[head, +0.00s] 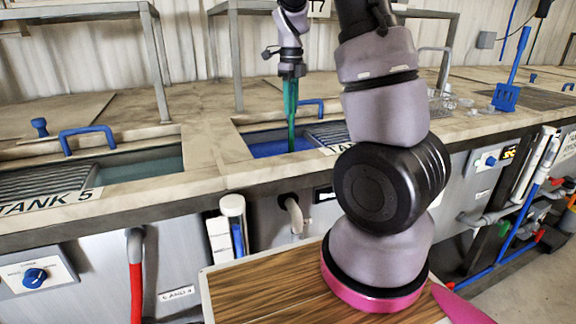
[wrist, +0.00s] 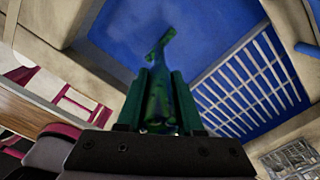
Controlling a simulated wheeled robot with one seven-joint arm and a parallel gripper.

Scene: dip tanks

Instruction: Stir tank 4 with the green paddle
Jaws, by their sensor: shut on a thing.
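My gripper (head: 290,80) is above the blue-filled tank (head: 268,148) in the middle of the head view, pointing down. It is shut on the green paddle (head: 291,128), which hangs roughly upright over the blue liquid. In the wrist view the paddle (wrist: 160,60) runs from between the fingers (wrist: 160,100) toward the blue surface. Its lower end shows against the blue; I cannot tell how deep it is. The tank's label (head: 328,135) begins "TA", and my arm hides the rest, number included.
A slatted grate (wrist: 250,88) covers one side of this tank, with a blue handle (head: 312,104) at its back edge. Tank 5 (head: 140,166) lies left, with a blue handle (head: 87,137). A blue paddle (head: 508,95) stands at right. Metal frames (head: 160,65) rise from the counter.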

